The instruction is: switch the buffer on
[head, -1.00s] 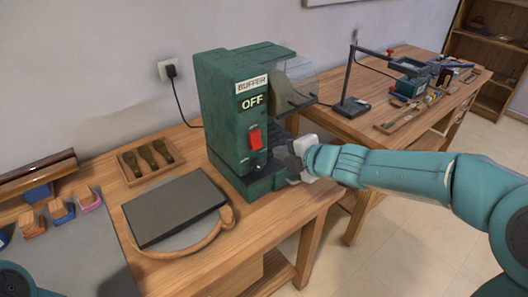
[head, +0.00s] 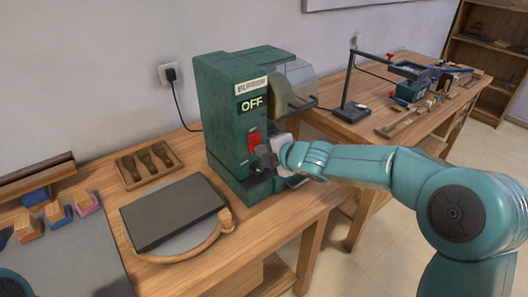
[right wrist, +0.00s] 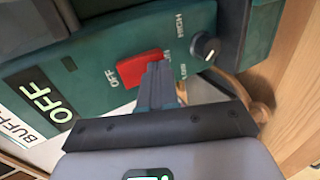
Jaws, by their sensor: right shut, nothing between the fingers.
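The buffer (head: 225,115) is a green machine on the wooden bench, with an OFF display on its front. Its red rocker switch (head: 254,140) sits below the display; it also shows in the right wrist view (right wrist: 138,68), between the words OFF and another label partly hidden by my fingers. My right gripper (head: 262,152) is shut and empty, its fingertips at the switch's lower part in the head view. In the right wrist view the closed fingers (right wrist: 157,75) overlap the switch's edge; I cannot tell whether they touch it. My left gripper is not in view.
A black knob (right wrist: 207,46) is beside the switch. A clear guard (head: 300,85) juts from the buffer's right side. A dark pad (head: 172,212) and a tool tray (head: 130,184) lie to the left. A second bench (head: 345,125) with a lamp stands behind.

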